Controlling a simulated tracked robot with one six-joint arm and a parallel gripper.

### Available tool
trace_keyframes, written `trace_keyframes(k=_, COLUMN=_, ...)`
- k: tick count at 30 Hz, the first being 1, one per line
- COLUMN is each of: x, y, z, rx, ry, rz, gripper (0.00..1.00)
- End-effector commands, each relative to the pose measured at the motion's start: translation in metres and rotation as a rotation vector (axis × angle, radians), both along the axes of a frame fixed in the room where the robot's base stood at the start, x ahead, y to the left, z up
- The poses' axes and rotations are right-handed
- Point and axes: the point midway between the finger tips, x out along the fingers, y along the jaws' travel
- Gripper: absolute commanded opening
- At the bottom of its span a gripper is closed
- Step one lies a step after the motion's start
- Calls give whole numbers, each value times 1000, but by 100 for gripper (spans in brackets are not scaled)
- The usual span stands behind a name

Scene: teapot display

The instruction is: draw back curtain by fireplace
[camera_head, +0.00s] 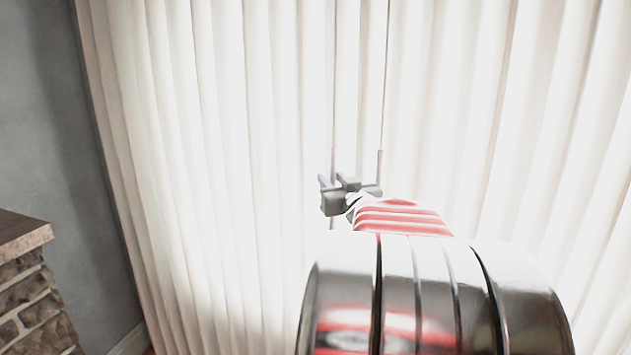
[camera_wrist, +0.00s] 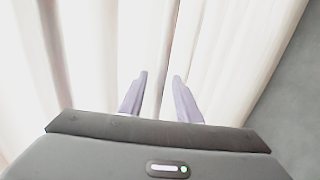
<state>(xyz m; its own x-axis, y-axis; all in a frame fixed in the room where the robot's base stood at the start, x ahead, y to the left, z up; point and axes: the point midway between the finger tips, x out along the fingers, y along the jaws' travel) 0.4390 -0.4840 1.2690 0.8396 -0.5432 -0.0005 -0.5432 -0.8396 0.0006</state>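A white pleated curtain (camera_head: 230,150) fills most of the head view, hanging closed from the left wall to the right edge. Two thin vertical rods or cords show at its middle; the right one (camera_head: 383,90) ends in a thicker handle. My gripper (camera_head: 337,180) is in front of the curtain's middle, beside these. In the wrist view my gripper (camera_wrist: 160,77) has its two fingers apart, pointing at the curtain (camera_wrist: 95,40). A thin dark vertical line runs between the fingers. I cannot tell whether the fingertips touch the cloth.
A stone fireplace (camera_head: 35,305) with a wooden top (camera_head: 22,235) stands at the lower left. A grey wall (camera_head: 60,130) lies between it and the curtain, with a pale baseboard (camera_head: 130,342). My arm covers the lower right of the head view.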

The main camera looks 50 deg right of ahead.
Motion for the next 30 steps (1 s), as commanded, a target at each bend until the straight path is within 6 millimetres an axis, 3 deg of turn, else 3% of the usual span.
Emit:
trace_keyframes(k=5, x=0, y=0, z=0, rx=0, ry=0, rz=0, gripper=30)
trace_keyframes(k=18, x=0, y=0, z=0, rx=0, ry=0, rz=1, gripper=0)
trace_keyframes(k=30, x=0, y=1, z=0, rx=0, ry=0, rz=1, gripper=0)
